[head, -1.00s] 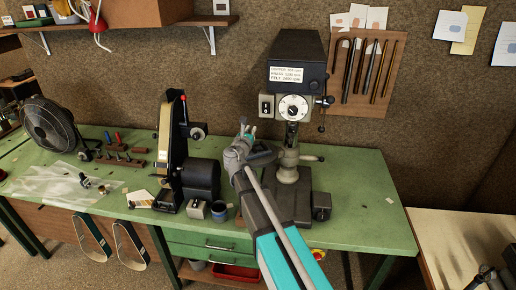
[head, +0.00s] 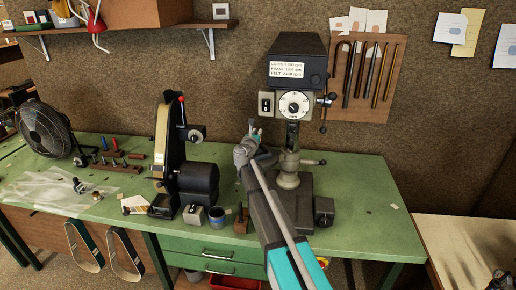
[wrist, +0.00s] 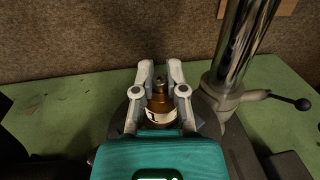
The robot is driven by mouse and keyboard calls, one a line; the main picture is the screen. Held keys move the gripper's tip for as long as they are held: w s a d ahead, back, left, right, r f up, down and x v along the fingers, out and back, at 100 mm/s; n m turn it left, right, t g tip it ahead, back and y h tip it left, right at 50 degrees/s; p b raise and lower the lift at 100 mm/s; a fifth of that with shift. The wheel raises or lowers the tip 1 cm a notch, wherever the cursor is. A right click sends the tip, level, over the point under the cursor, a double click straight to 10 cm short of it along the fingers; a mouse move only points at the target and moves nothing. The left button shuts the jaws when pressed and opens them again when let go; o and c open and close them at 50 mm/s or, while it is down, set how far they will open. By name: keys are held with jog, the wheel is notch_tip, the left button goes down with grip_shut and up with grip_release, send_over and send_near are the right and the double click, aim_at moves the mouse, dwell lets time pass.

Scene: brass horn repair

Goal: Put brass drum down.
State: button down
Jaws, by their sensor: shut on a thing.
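In the wrist view my gripper (wrist: 160,80) is shut on a small brown, rounded object with a narrow top and a white label band, which I take to be the brass drum (wrist: 159,103). It looks upright between the two fingers, and its lower part is hidden by the gripper body. A dark surface of the drill press shows below and around the fingers. I cannot tell whether the drum touches it. In the head view my gripper (head: 253,132) is just left of the drill press column, and the drum cannot be made out there.
The drill press (head: 297,65) stands on the green bench (head: 365,225), its column (wrist: 240,50) and lever (wrist: 290,101) close right of my gripper. A belt grinder (head: 165,140), a blue tin (head: 216,216) and a brown block (head: 241,222) are to the left. Bench at right is mostly clear.

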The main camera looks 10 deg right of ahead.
jog(key=shift+w+d+f+b, duration=0.15)
jog(key=shift+w+f+b, duration=0.25)
jog(key=shift+f, duration=0.1)
jog(key=shift+w+d+f+b, duration=0.15)
jog(key=shift+w+f+b, duration=0.1)
jog(key=shift+w+f, duration=0.2)
jog(key=shift+f, duration=0.15)
jog(key=shift+w+d+f+b, duration=0.15)
jog(key=shift+w+f+b, duration=0.1)
jog(key=shift+f+b, duration=1.65)
jog(key=shift+b, duration=0.1)
jog(key=shift+f, duration=0.1)
jog(key=c, duration=0.7)
grip_release()
